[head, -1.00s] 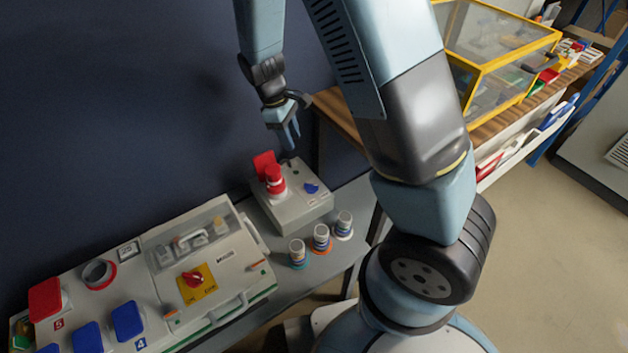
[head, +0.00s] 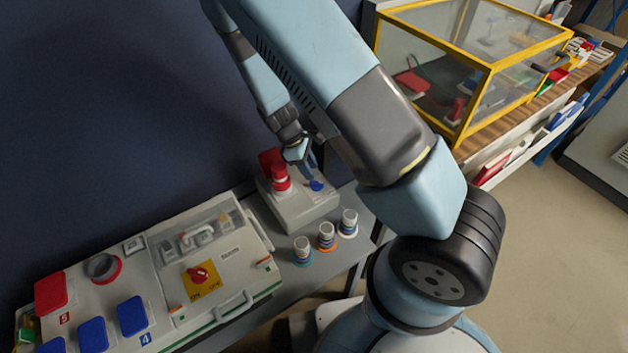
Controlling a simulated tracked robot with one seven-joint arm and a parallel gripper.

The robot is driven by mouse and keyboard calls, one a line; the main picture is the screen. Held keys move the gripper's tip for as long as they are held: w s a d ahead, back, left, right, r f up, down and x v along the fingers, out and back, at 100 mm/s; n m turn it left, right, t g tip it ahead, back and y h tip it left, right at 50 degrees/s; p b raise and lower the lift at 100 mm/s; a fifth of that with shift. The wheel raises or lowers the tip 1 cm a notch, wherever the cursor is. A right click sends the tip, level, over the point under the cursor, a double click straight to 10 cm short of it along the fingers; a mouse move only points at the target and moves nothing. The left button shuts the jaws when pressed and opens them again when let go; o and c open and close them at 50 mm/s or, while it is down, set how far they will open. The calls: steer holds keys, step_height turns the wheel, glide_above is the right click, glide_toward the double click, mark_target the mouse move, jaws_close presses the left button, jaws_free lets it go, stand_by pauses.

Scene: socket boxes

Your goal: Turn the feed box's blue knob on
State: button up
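The feed box (head: 305,212) is a small light-grey box on the grey bench, at the middle of the head view. Its blue knob (head: 316,186) sits on the right part of its top. A red plug or socket (head: 275,166) stands on the box's left part, with a red lid behind it. My gripper (head: 309,175) points down over the box, with its fingertips close to the blue knob. I cannot tell if they touch it. The fingers overlap in this view, so their opening is unclear.
A larger socket box (head: 235,258) with a red switch on a yellow plate (head: 200,278) lies to the left. Several small ringed cylinders (head: 327,237) stand in front of the feed box. A yellow-framed clear case (head: 487,68) stands on the wooden bench at upper right.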

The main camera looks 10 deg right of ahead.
mark_target(318, 183)
steer(key=shift+x, duration=3.1)
jaws_close()
